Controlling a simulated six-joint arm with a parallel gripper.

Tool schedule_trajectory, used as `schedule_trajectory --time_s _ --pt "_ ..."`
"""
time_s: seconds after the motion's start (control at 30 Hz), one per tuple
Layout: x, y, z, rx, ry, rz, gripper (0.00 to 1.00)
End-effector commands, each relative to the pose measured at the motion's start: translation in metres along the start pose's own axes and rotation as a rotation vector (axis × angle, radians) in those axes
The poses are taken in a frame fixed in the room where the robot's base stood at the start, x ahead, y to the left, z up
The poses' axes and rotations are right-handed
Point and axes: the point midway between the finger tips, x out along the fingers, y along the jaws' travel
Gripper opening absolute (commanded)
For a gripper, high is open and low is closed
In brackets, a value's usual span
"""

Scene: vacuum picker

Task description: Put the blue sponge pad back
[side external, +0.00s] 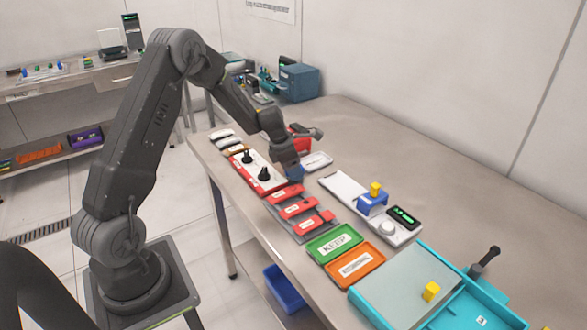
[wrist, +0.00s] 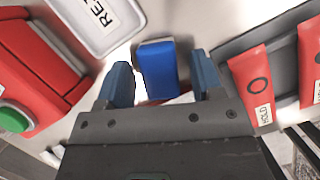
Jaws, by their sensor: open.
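The blue sponge pad (wrist: 157,66) is a small block in the wrist view, just ahead of my gripper. My gripper (wrist: 161,72) is open, with one blue finger on each side of the pad and a visible gap on both sides. The pad's near end overlaps the space between the fingers in the picture; I cannot tell how high the fingers are above it. In the side view my gripper (side external: 292,175) is low over the table, beside the red pads. There the pad cannot be told apart from the blue fingertips.
A white tray (wrist: 112,42) with a partly visible label lies at upper left in the wrist view, beside a red box (wrist: 25,75) with a green button. Red HOLD pads (wrist: 252,85) lie on the right. Green (side external: 335,230) and orange trays (side external: 372,281) stand nearer the camera.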

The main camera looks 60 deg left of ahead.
Motion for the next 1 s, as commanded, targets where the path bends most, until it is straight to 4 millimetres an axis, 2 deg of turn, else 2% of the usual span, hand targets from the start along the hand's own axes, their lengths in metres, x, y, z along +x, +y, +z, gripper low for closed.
schedule_trajectory --time_s 0.5,0.77,0.87,0.97,1.0 --pt "-0.097 0.001 0.000 0.000 -0.002 0.004 0.61" --pt "-0.122 -0.004 0.002 0.031 -0.001 0.003 0.61" --pt "-0.138 -0.025 0.010 0.182 -0.001 0.011 0.61" --pt "-0.165 -0.065 0.020 0.481 0.004 0.028 0.61" --pt "-0.177 -0.085 0.022 0.630 0.007 0.037 0.61"
